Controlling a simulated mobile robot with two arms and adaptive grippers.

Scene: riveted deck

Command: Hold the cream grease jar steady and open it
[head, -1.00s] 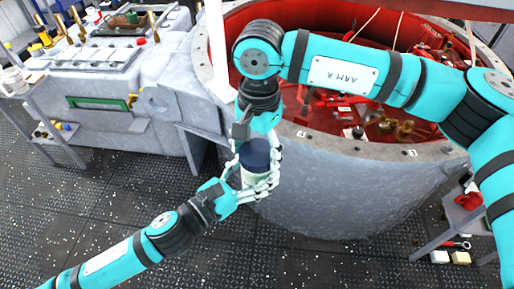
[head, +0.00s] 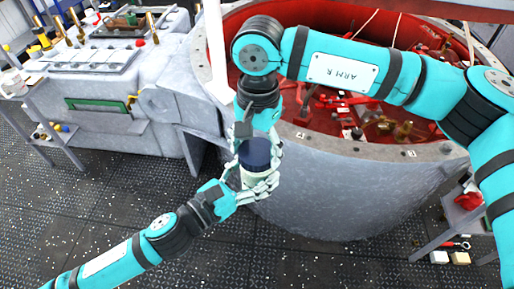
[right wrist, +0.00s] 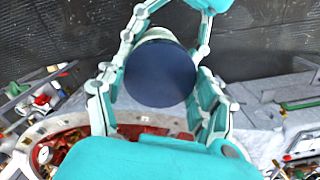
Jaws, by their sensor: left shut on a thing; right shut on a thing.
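The cream grease jar (head: 251,181) is held upright in the air in front of the big grey round housing. Its dark blue lid (head: 255,153) sits on top; I cannot tell how tight it is. My left gripper (head: 256,184) comes from the lower left and is shut around the cream body. My right gripper (head: 257,152) comes down from above and is shut on the lid. In the right wrist view the lid (right wrist: 160,75) fills the space between my right fingers, with a strip of the cream body (right wrist: 157,34) behind it. The fingers hide much of the jar.
The grey round housing (head: 345,190), red inside with scattered parts, stands close behind and right of the jar. A grey machine block (head: 130,95) stands at the upper left. A low shelf (head: 440,235) is at the right. Open dark floor (head: 110,190) lies at the lower left.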

